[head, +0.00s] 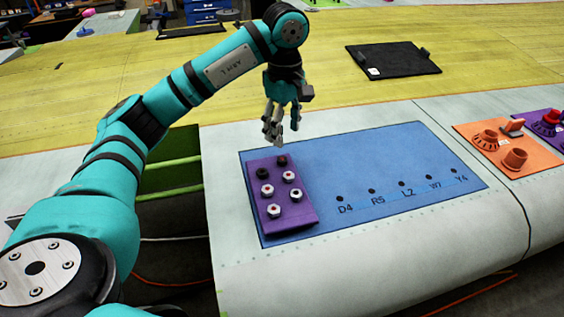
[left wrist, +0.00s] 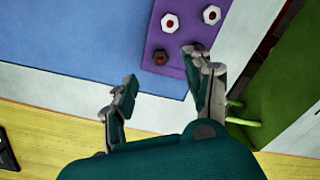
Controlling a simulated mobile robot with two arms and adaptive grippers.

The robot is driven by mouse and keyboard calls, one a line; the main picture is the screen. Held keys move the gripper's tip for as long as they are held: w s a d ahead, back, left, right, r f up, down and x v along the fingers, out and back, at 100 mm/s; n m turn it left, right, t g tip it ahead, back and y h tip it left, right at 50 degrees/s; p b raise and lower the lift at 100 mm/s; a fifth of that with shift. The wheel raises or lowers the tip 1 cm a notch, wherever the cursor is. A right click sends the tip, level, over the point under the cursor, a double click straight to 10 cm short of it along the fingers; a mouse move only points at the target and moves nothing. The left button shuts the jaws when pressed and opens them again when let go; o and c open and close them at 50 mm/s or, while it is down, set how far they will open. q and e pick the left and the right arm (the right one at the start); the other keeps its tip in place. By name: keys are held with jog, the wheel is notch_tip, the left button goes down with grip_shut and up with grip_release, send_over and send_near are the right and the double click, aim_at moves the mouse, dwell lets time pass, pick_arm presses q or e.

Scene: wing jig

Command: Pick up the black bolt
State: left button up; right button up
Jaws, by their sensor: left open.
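A black bolt (head: 262,173) stands at the far left corner of the purple block (head: 304,219) in the head view. Beside it is a dark bolt with a reddish top (head: 282,160), which also shows in the left wrist view (left wrist: 161,57). Several white bolts with dark or red centres stand nearer on the block. My left gripper (head: 272,132) is open and empty, pointing down above and just beyond the block's far end. In the left wrist view its right finger covers part of the block, and I cannot make out the black bolt there. My right gripper is not in view.
The block lies on a blue panel (head: 400,165) with several labelled holes, D4 to Y4. To the right are an orange plate (head: 490,158) with orange parts and a purple plate. A black tray (head: 393,60) lies on the yellow surface behind. A green gap lies left of the panel.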

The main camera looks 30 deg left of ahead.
aim_at(283, 159)
pick_arm(q)
notch_tip(283, 159, down, 4)
jog(key=shift+w+r+p, duration=0.1)
jog(key=shift+r+p, duration=0.15)
jog(key=shift+p, duration=0.15)
jog(key=shift+f, duration=0.2)
jog(key=shift+a+f+p, duration=0.1)
jog(key=shift+f+p, duration=0.1)
jog(key=shift+p, duration=0.15)
jog(key=f, duration=0.1)
jog(key=f+p, duration=0.1)
jog(key=f, duration=0.1)
jog(key=f+p, duration=0.1)
jog(key=shift+w+a+f, duration=0.1)
jog(key=shift+a+f, duration=0.15)
jog(key=shift+a, duration=0.1)
jog(key=shift+f, duration=0.15)
jog(key=shift+d, duration=0.1)
grip_shut()
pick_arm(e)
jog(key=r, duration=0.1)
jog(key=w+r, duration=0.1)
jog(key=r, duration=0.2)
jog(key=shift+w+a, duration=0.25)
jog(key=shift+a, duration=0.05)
